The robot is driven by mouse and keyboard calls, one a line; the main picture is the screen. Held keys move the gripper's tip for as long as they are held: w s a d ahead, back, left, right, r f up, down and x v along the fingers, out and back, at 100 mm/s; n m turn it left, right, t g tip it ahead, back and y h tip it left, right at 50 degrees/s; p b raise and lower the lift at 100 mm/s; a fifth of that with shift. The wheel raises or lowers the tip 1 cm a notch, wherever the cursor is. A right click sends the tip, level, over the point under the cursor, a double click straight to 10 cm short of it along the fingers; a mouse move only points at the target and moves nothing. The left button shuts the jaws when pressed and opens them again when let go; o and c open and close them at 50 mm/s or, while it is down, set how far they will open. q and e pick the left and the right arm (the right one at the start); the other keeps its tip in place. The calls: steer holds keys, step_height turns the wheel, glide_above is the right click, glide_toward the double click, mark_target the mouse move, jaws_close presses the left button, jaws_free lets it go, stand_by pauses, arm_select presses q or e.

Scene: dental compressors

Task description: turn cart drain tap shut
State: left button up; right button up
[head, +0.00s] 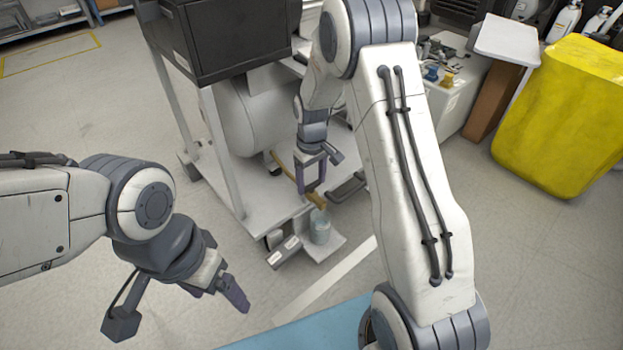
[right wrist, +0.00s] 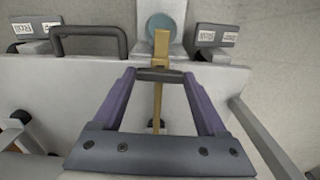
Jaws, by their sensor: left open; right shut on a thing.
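The cart drain tap has a brass pipe (right wrist: 161,44), and its dark handle (right wrist: 160,75) lies crosswise over the pipe in the right wrist view. My right gripper (right wrist: 160,78) is shut on this handle, one purple finger at each end. In the head view the brass outlet (head: 317,201) shows low at the cart's edge, beside my right gripper (head: 313,190); the handle is hard to make out there. The pipe's end points toward a blue-grey cup (head: 320,228), also seen in the right wrist view (right wrist: 161,26). My left gripper (head: 238,297) is open and empty over the floor.
The white cart (head: 232,190) carries a pale tank (head: 245,115) under a black box (head: 235,40). A dark bar handle (right wrist: 90,32) and labelled grey blocks (right wrist: 217,36) flank the cup. A yellow bin (head: 560,115) stands right. The left floor is clear.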

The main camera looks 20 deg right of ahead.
mark_target(312, 185)
steer(key=m+p, duration=0.3)
steer(key=p, duration=0.1)
steer(key=m+p, duration=0.4)
steer(key=p, duration=0.1)
steer(key=m+p, duration=0.3)
steer(key=p, duration=0.2)
steer(key=shift+r+m, duration=0.25)
steer(key=shift+m, duration=0.05)
steer(key=m+p, duration=0.2)
steer(key=m, duration=0.1)
steer(key=shift+f+p, duration=0.1)
steer(key=shift+p, duration=0.3)
steer(key=shift+f+m+p, duration=0.1)
steer(key=shift+m+p, duration=0.85)
steer(key=shift+m, duration=0.95)
steer(key=o, duration=1.3)
step_height(312, 185, up, 10)
steer(key=p, duration=0.4)
steer(key=shift+r, duration=0.2)
